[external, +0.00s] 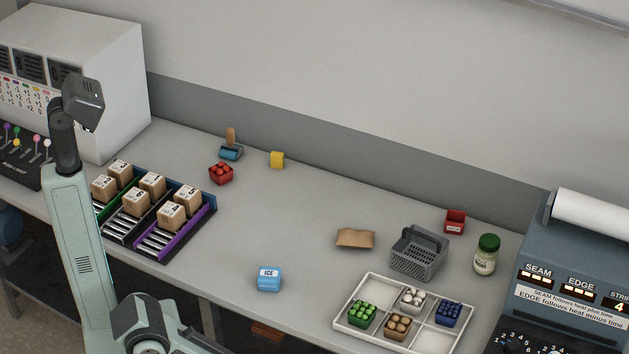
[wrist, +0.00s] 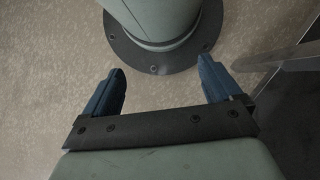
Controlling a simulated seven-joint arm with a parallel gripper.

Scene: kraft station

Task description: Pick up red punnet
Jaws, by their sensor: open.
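The red punnet (external: 220,175), a small red container filled with red round items, stands upright on the worktop toward the back left in the external view. It is just in front of a blue roller with a wooden handle (external: 231,147). My gripper (wrist: 158,78) shows in the wrist view with its two blue fingers wide apart and nothing between them. It is over the floor by my own base, well away from the punnet. I cannot make out the fingers in the external view. The punnet is out of the wrist view.
Left of the punnet is a rack (external: 215,208) of numbered boxes. A yellow item (external: 277,160) stands to its right. A white tray (external: 341,323) with several other coloured punnets, a grey basket (external: 418,257) and a red box (external: 455,222) are farther right. The middle worktop is mostly clear.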

